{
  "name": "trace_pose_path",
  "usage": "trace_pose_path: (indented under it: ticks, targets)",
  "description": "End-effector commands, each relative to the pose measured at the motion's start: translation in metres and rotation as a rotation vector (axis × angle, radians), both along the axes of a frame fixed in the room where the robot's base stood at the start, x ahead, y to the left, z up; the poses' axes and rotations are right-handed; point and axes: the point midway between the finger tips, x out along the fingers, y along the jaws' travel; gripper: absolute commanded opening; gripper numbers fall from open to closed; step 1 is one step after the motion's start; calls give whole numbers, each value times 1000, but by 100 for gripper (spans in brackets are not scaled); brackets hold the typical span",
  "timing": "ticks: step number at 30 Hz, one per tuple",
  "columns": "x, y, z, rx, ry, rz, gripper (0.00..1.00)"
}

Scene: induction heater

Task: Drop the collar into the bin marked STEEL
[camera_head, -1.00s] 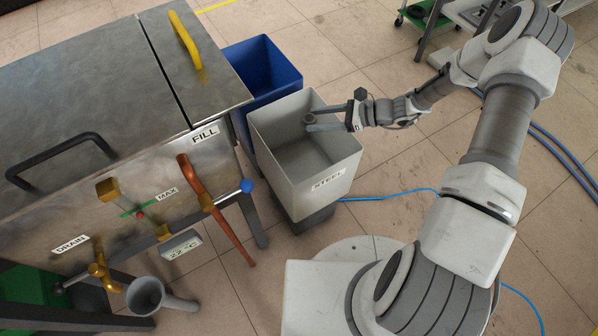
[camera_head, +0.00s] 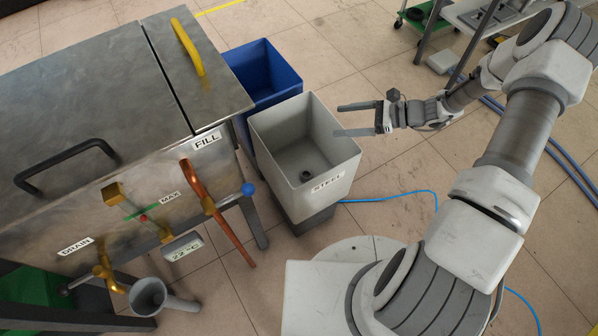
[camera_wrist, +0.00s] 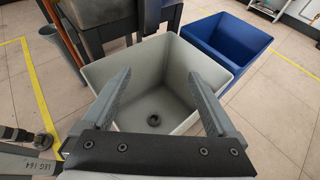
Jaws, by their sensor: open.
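The collar (camera_head: 305,176) is a small dark ring lying on the floor of the grey bin marked STEEL (camera_head: 328,182). In the wrist view the collar (camera_wrist: 154,120) shows inside the grey bin (camera_wrist: 128,68), between my fingers in the picture. My gripper (camera_head: 352,119) is open and empty, above and just to the right of the bin's right rim. Its two fingers also show spread apart in the wrist view (camera_wrist: 154,90).
A blue bin (camera_head: 265,75) stands behind the grey bin. To the left is a metal tank (camera_head: 80,90) with a yellow handle, a copper pipe (camera_head: 215,208) and a DRAIN valve. A blue hose (camera_head: 415,192) lies on the open tiled floor at right.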

Motion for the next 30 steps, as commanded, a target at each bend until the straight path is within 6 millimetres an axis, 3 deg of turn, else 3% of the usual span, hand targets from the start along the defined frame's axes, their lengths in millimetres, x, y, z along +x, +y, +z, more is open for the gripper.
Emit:
trace_pose_path:
  ticks: [6,12,18,30]
  targets:
    - [-6,-49,22,-2,-2,-2,93]
    - [-11,-77,33,-1,-1,0,93]
    - [-13,-87,37,-1,0,0,93]
    - [-13,-87,37,0,0,1,93]
